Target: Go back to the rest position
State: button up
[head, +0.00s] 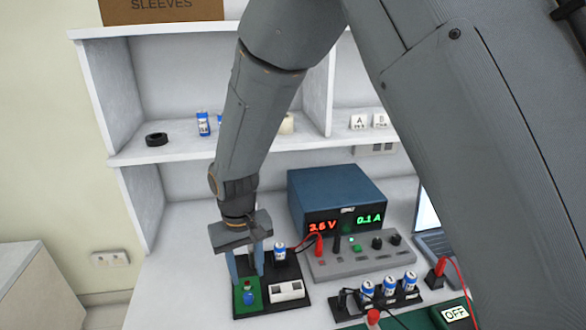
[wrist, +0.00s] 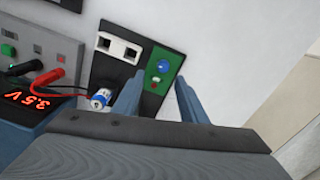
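My gripper (head: 247,277) points down over the front left of the bench, above the green panel (head: 240,309) on a black test board (head: 272,306). Its two fingers are apart with nothing between them; the wrist view also shows the open gripper (wrist: 160,80). The panel carries a blue knob (wrist: 162,66) and a small red light (wrist: 153,85). In the head view the fingertips overlap the panel's back edge; I cannot tell whether they touch it. A blue and white cell (head: 280,250) and a white two-slot block (head: 287,290) are on the same board.
A blue power supply (head: 337,190) stands behind the grey terminal box (head: 362,263), with red and black leads. Several cells stand in a black rack (head: 375,302) to the right. The white shelf (head: 160,154) rises behind my arm. The bench left of the board is clear.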

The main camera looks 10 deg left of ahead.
jog(key=d+r+m, duration=0.2)
jog(key=d+r, duration=0.1)
jog(key=d, duration=1.1)
jog(key=d+r+m, duration=0.2)
jog(key=d+r, duration=0.2)
jog(key=d, duration=0.9)
jog(key=s+d+m, duration=0.2)
jog(key=s+d, duration=0.4)
jog(key=d, duration=0.2)
jog(key=shift+s+d+r+t, duration=0.25)
jog(key=shift+s+r+t, duration=0.05)
jog(key=shift+t, duration=0.1)
